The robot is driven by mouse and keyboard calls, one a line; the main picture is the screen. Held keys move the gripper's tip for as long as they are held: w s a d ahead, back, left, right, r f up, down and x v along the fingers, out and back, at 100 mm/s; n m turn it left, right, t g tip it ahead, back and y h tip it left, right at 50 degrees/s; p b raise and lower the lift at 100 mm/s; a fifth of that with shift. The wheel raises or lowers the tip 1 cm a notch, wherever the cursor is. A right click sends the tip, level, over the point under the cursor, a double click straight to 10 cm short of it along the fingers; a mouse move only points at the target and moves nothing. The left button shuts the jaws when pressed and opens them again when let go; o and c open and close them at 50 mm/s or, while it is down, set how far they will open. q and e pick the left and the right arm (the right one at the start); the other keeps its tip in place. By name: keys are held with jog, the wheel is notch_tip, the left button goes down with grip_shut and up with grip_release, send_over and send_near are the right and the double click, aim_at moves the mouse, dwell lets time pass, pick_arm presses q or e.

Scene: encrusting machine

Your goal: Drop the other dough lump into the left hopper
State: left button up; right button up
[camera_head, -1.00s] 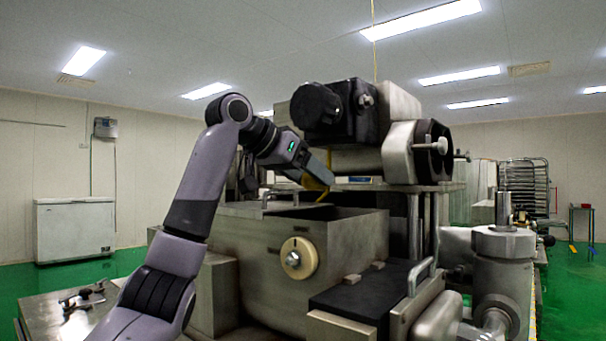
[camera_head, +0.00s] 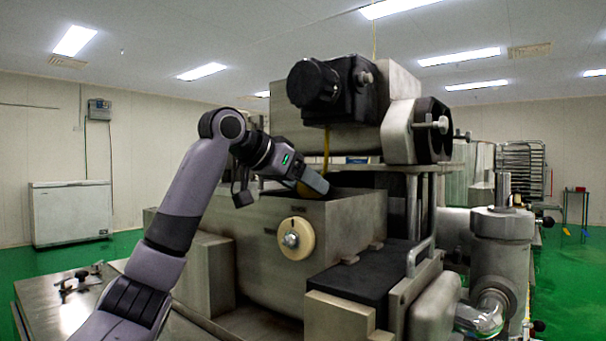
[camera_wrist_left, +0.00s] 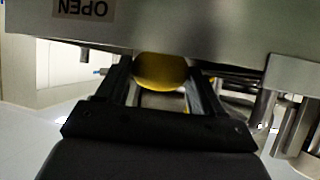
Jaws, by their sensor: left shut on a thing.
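The yellow dough lump (camera_wrist_left: 162,72) is between the two fingers of my left gripper (camera_wrist_left: 160,90) in the left wrist view. My left gripper (camera_head: 316,186) is shut on it. In the head view the gripper is at the open top of the steel hopper (camera_head: 345,232), by its rim. My right gripper is not in view.
A black and steel motor unit (camera_head: 335,95) overhangs the hopper close to the gripper. A cream knob (camera_head: 296,238) sticks out of the hopper front. A steel table (camera_head: 60,315) is at the lower left and a white chest freezer (camera_head: 72,212) stands by the wall.

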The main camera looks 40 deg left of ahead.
pick_arm(q)
jog(key=o, duration=1.2)
jog(key=shift+s, duration=0.1)
jog(key=v, duration=0.7)
jog(key=shift+b, duration=0.4)
